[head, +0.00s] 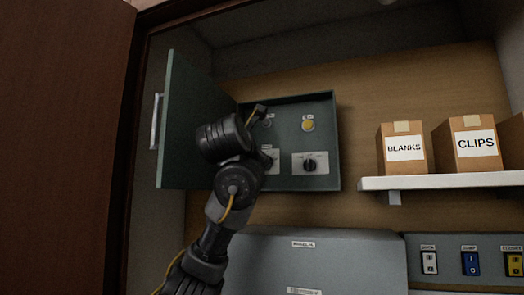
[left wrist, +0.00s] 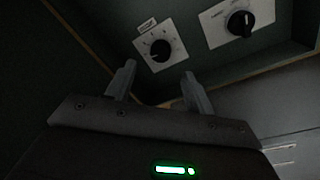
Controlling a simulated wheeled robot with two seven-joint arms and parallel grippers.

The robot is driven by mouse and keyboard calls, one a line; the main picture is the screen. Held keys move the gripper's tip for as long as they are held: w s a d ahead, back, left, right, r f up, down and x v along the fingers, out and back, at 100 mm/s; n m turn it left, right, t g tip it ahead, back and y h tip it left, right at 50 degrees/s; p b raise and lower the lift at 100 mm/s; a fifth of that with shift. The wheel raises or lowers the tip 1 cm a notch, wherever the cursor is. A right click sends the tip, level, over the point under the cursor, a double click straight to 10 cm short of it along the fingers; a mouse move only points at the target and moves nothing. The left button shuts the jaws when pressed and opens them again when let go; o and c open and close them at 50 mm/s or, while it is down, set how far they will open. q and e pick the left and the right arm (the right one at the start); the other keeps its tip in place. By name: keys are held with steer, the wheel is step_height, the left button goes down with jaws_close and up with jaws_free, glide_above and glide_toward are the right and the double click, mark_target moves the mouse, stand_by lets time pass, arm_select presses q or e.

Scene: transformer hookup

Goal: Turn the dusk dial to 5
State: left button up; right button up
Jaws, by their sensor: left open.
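A green control box (head: 325,183) with its door swung open to the left hangs on the back wall. Its lower row has two black dials on white plates. The left dial (left wrist: 160,50) is partly hidden behind my arm in the head view; the right dial (head: 310,165) also shows in the left wrist view (left wrist: 240,23). A small tag sits above the left dial; the labels and numbers are too small to read. My left gripper (left wrist: 159,73) is open and empty, its fingertips just short of the left dial, one toward each side. My right gripper is out of view.
The open green door (head: 195,125) stands left of my arm. A yellow button (head: 308,125) is above the right dial. A grey cabinet (head: 310,262) lies below. A shelf (head: 440,182) with boxes labelled BLANKS (head: 405,151) and CLIPS (head: 476,144) is at right, above several switches (head: 471,262).

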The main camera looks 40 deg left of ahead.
arm_select(q)
steer(key=p+x, duration=0.3)
steer(key=x, duration=0.3)
steer(key=shift+w+p, duration=0.2)
steer(key=shift+p, duration=0.15)
steer(key=shift+f, duration=0.1)
steer(key=c, duration=1)
